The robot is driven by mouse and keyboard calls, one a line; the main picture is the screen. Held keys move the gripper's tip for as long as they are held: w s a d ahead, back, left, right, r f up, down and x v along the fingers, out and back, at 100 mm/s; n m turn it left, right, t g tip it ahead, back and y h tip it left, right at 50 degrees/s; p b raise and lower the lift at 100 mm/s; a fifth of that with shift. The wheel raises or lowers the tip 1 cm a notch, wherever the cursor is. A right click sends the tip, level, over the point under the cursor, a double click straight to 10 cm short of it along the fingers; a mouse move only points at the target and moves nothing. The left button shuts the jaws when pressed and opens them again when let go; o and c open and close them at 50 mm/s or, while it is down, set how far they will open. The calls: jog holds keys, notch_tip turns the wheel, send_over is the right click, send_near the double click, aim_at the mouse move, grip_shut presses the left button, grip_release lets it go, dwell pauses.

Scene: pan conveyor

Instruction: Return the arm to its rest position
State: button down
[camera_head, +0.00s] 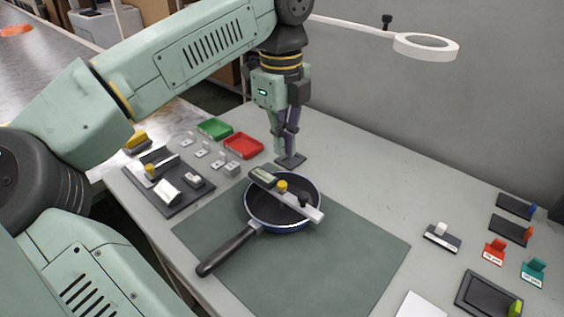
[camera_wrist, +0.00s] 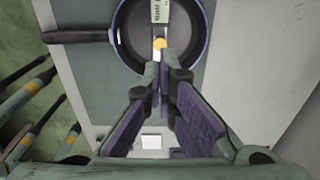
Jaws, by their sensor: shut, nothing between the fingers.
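My arm reaches across the upper left of the head view. My gripper (camera_head: 289,150) points down over the table (camera_head: 360,170), beyond the pan, with its fingers together and nothing between them. It also shows in the wrist view (camera_wrist: 168,78), with purple finger pads close together at the tips. A dark frying pan (camera_head: 262,205) lies on the green mat (camera_head: 330,255), its handle toward the lower left. A gauge with a display (camera_head: 264,176) and a yellow knob rests across the pan's rim. The pan also shows in the wrist view (camera_wrist: 130,40).
A small dark plate (camera_head: 291,160) lies beneath my fingers. Green (camera_head: 214,129) and red (camera_head: 243,146) trays and a dark tool tray (camera_head: 180,203) are to the left. Labelled stands (camera_head: 494,252) are at right. A ring-shaped lamp (camera_head: 426,46) hangs above. The table's back right is clear.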

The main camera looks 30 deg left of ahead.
jog(key=shift+r, duration=0.65)
